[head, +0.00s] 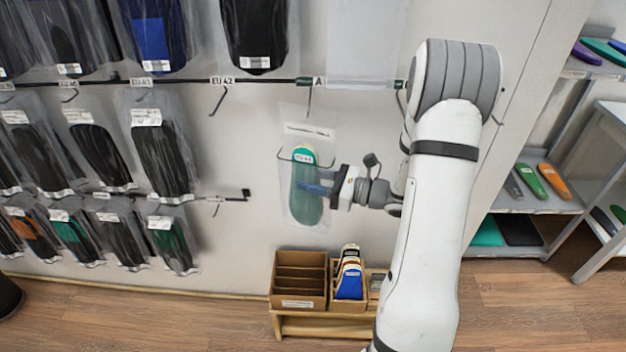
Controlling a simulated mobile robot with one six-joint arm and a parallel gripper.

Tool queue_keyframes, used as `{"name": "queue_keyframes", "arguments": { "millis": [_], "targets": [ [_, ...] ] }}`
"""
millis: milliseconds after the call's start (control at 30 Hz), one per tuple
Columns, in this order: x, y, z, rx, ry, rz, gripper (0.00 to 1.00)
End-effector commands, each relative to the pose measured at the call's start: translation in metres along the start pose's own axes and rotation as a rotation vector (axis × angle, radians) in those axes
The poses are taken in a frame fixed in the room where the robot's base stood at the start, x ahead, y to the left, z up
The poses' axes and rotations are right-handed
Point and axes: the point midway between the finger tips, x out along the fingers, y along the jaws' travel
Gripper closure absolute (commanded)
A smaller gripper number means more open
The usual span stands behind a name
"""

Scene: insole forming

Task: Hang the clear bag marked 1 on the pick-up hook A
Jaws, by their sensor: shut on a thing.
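The clear bag (298,214) hangs upright in front of the wall, with a green insole (307,207) inside. A small pale label (304,155) shows on the insole; its mark is too small to read. My gripper (316,188) reaches in from the right and is shut on the bag at the insole's middle. The pick-up hook A (308,100) juts from the rail beside the A sign (318,82). The hook's lower end is close to the bag's top edge and above its dark slot. I cannot tell whether the hook passes through the slot.
Bagged dark insoles (162,160) hang in rows at the left. An empty hook (218,100) is under the EU 42 sign. A low wooden stand (300,325) with boxes is below the bag. Shelves (535,203) with insoles stand at the right.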

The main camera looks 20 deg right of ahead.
Motion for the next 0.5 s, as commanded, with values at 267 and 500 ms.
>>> {"name": "queue_keyframes", "arguments": {
  "millis": [267,500],
  "targets": [
    [0.0003,0.0002,0.0002,0.000,0.000,0.001,0.42],
    [0.0004,0.0003,0.0001,0.000,0.000,0.001,0.37]
  ]
}}
